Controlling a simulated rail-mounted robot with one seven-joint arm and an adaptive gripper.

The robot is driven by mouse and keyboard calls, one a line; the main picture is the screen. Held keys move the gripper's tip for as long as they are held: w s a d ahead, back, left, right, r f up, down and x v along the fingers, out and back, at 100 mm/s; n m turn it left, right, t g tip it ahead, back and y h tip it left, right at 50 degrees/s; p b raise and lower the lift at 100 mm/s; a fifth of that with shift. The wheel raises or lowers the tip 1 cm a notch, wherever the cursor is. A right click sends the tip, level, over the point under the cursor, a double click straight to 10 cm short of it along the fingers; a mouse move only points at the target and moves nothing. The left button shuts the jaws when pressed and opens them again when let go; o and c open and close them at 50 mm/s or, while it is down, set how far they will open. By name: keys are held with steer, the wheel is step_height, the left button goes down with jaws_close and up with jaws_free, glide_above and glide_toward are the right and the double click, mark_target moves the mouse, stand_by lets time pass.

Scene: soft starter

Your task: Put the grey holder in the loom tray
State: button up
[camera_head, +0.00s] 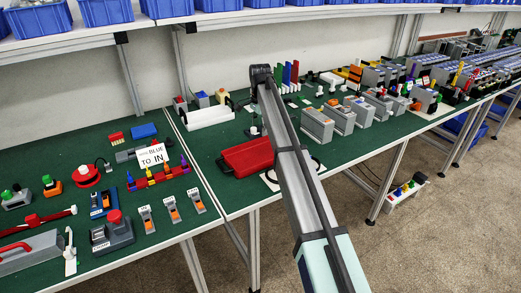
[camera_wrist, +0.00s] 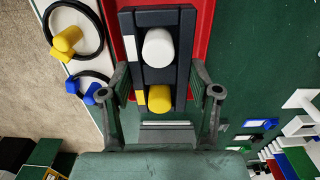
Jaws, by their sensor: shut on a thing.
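The grey holder (camera_wrist: 188,45) is a dark slate-grey block in the wrist view, with a white round piece and a yellow round piece set in it. My gripper (camera_wrist: 158,80) is shut on it, one finger against each long side near its lower end. A red tray (camera_wrist: 203,25) shows behind the holder in the wrist view; the holder hides much of it, and I cannot tell the height between them. In the head view the red tray (camera_head: 240,160) lies on the green bench, partly covered by my arm. There my gripper and the holder are hidden.
Black cable rings with a yellow plug (camera_wrist: 67,40) and a blue plug (camera_wrist: 82,90) lie on a white mat beside the tray. A row of grey devices (camera_head: 317,124) stands right of my arm. A white rack (camera_head: 207,117) is behind.

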mark_target(260, 156)
step_height(260, 156, down, 12)
steer(key=shift+r+p, duration=0.2)
steer(key=shift+p, duration=0.75)
steer(key=shift+f, duration=0.2)
steer(key=o, duration=1.4)
steer(key=shift+o, duration=0.2)
step_height(260, 156, up, 12)
steer(key=shift+r+b, duration=0.2)
steer(key=shift+b, duration=0.9)
steer(key=shift+d, duration=0.1)
